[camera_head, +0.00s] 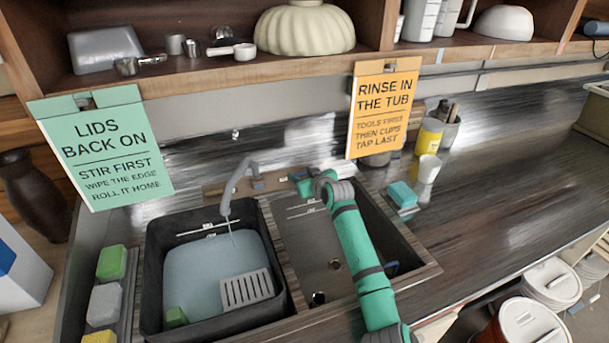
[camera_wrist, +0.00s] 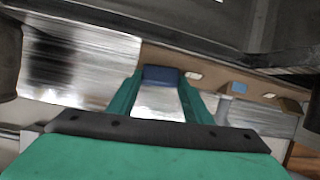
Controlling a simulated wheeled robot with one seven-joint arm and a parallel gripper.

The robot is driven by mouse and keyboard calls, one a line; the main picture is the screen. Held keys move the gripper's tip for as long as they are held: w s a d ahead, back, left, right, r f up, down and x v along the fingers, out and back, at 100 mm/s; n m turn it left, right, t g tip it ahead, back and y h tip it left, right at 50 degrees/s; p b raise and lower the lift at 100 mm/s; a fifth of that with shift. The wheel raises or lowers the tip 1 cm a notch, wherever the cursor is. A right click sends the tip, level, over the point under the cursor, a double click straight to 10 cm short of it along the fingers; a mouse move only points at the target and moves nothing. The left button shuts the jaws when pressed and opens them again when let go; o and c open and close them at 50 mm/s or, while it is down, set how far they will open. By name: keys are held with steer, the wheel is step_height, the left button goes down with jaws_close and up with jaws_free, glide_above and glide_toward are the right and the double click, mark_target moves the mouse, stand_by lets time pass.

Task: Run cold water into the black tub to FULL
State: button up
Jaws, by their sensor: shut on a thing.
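The black tub (camera_head: 152,255) stands in the left basin, holding pale blue-grey water (camera_head: 200,265). A thin stream falls into it from the grey tap spout (camera_head: 238,188). A white line (camera_head: 203,230) marks the tub's back inner wall, and the water surface is a little below it; its lettering is too small to read. My gripper (camera_head: 300,180) is behind the right basin, by the ledge right of the spout. In the wrist view its green fingers are shut on a blue piece (camera_wrist: 163,75), apparently a tap control; the arm hides it in the head view.
The right basin (camera_head: 325,250) holds no tub. Two hanging signs (camera_head: 100,150) (camera_head: 382,108) and the shelf overhang the counter. A teal sponge (camera_head: 402,194) and cups stand right.

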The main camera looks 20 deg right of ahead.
steer(key=n+y, duration=0.1)
steer(key=n, duration=0.1)
steer(key=n+g+y, duration=0.1)
steer(key=n, duration=0.2)
steer(key=n+y, duration=0.1)
steer(key=n, duration=0.1)
steer(key=shift+d+r+n+g+y, duration=0.1)
steer(key=shift+d+n+g+y, duration=0.15)
steer(key=shift+n+g+y, duration=0.15)
stand_by(0.3)
steer(key=o, duration=1.1)
steer(key=shift+c, duration=0.2)
steer(key=shift+w, duration=0.1)
